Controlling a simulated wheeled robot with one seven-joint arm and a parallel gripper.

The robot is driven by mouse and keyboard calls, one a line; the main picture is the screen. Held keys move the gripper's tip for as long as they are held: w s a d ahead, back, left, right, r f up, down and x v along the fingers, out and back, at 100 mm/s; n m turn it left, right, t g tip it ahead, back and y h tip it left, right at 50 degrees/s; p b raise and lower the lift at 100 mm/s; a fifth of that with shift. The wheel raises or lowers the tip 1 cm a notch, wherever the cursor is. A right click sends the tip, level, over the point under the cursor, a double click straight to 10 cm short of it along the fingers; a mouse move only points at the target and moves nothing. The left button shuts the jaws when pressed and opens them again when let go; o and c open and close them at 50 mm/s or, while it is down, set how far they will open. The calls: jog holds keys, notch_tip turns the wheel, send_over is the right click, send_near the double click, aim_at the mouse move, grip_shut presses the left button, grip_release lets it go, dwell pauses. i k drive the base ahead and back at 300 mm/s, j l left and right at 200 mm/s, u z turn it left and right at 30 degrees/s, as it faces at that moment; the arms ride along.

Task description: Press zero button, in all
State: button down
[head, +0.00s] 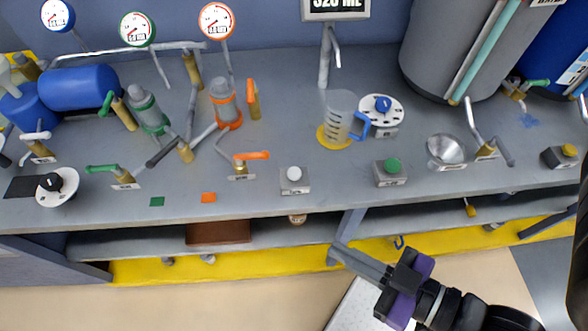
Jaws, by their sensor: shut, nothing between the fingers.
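My gripper (336,253) is shut and empty. It is in front of the bench edge, below and right of the white button in the picture, apart from all the buttons.
A clear jug with a blue handle (341,118) stands on a yellow disc, below a display (335,6) reading in ML. Orange (250,156) and green (101,169) valve handles are to the left. A metal funnel (446,150) is right of the green button.

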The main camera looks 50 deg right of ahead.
aim_at(294, 173)
jog(key=z, duration=1.55)
jog(key=k+j, duration=0.3)
jog(key=j, duration=0.15)
jog(key=k+j, duration=0.25)
jog(key=j, duration=0.25)
